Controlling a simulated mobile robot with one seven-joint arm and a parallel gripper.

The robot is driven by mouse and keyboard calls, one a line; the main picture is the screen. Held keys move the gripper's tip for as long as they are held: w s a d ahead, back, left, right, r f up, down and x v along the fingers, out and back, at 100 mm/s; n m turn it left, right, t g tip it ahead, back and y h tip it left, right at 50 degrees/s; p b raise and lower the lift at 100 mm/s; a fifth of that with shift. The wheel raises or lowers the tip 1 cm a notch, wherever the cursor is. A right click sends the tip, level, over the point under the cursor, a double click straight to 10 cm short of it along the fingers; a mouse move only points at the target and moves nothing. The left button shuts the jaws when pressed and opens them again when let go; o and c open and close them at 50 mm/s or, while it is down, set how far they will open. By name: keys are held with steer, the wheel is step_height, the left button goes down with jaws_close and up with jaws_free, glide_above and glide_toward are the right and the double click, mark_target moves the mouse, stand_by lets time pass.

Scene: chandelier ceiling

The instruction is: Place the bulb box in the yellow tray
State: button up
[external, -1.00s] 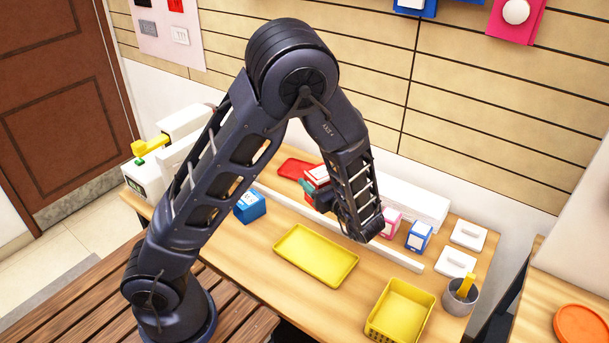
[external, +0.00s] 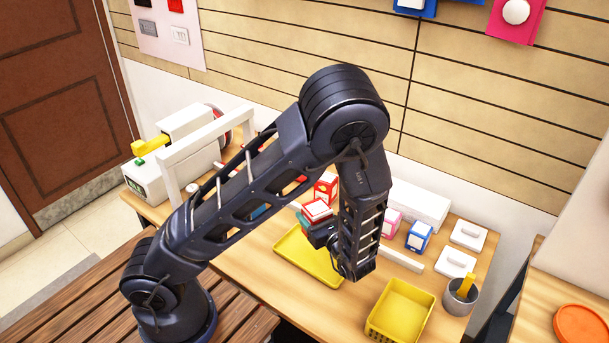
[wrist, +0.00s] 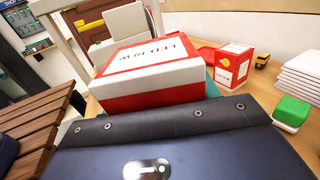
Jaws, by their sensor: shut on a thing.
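The bulb box (external: 317,209) is red and white; its white top reads "LED 10W" in the wrist view (wrist: 155,65). My gripper (external: 312,222) is shut on it and holds it about level, above the far part of the yellow tray (external: 297,257) as seen in the external view. The exact height above the tray is hard to tell. The tray is flat, shallow and looks empty where it shows; my wrist hides its right part. The gripper fingers are mostly hidden under the box.
Another red-and-white box (external: 326,187) stands behind, also seen in the wrist view (wrist: 234,64). Pink (external: 392,222) and blue (external: 419,236) boxes stand to the right. A deeper yellow basket (external: 375,326) and a grey cup (external: 460,297) are at the front right.

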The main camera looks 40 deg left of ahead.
steer(key=shift+f, duration=5.05)
steer(key=shift+f, duration=0.15)
steer(key=o, duration=1)
steer(key=shift+c, duration=0.2)
